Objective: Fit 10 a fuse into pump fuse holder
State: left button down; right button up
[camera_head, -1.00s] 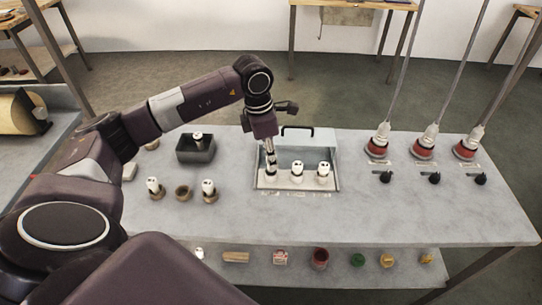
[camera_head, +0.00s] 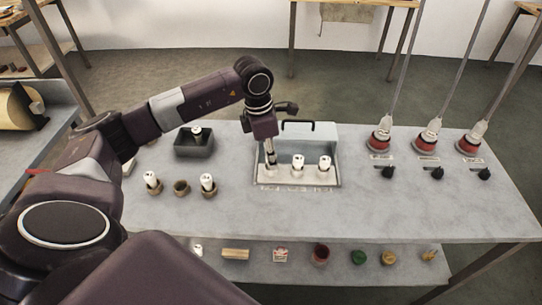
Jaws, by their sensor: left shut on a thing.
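The fuse box (camera_head: 333,174) stands in the middle of the table, a pale tray-like housing with a black handle at the back. Two white fuses, a middle one (camera_head: 298,162) and a right one (camera_head: 324,162), stand upright in it. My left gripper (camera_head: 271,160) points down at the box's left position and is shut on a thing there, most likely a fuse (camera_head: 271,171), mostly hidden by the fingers. Whether it is seated in the holder cannot be told. My right gripper is not in view.
Left of the box, a dark bin (camera_head: 194,150) holds one white fuse. In front are two cups with white fuses (camera_head: 151,182) (camera_head: 208,184) and an empty cup (camera_head: 181,188). Three red-based lamps (camera_head: 380,141) and black knobs (camera_head: 388,172) stand right. Small items lie on the shelf below.

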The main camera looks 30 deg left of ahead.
pick_arm(q)
jog(key=shift+f, duration=0.4)
jog(key=c, duration=1.7)
grip_release()
jog(key=shift+o, duration=0.2)
notch_tip(320, 180, up, 12)
jog(key=s+a, duration=0.1)
jog(key=shift+s+a, duration=0.15)
jog(key=shift+f, duration=0.15)
